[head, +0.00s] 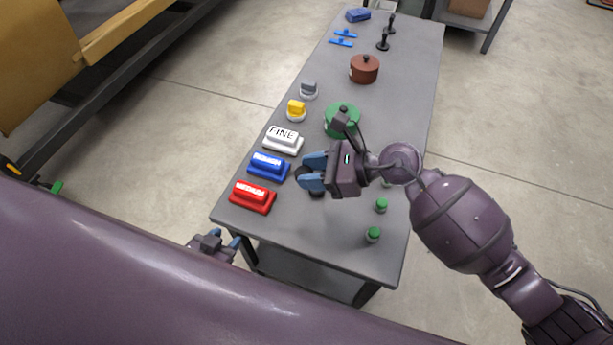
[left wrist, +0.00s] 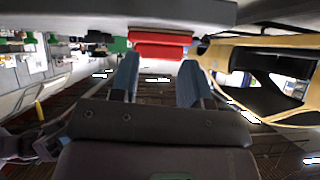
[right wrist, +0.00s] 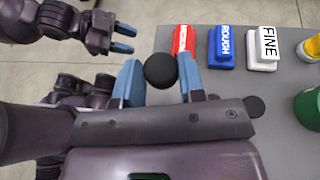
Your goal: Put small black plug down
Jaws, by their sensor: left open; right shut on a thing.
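A small black plug (right wrist: 160,70) with a round top sits between the blue fingertips of my right gripper (right wrist: 157,82), which is shut on it. In the head view my right gripper (head: 308,172) is over the near half of the grey table, right of the blue block. I cannot tell whether the plug touches the tabletop. A second black round piece (right wrist: 254,106) shows beside that gripper, partly hidden by it. My left gripper (head: 228,243) is open, low off the table's near left corner. Its fingers (left wrist: 160,82) have nothing between them.
On the table (head: 330,235) a red block (head: 253,197), blue block (head: 268,166) and white FINE block (head: 283,139) line the left edge. Yellow (head: 296,110) and grey knobs, green (head: 341,120) and brown (head: 364,69) lidded pots stand farther back. Small green-topped pieces (head: 373,235) stand right.

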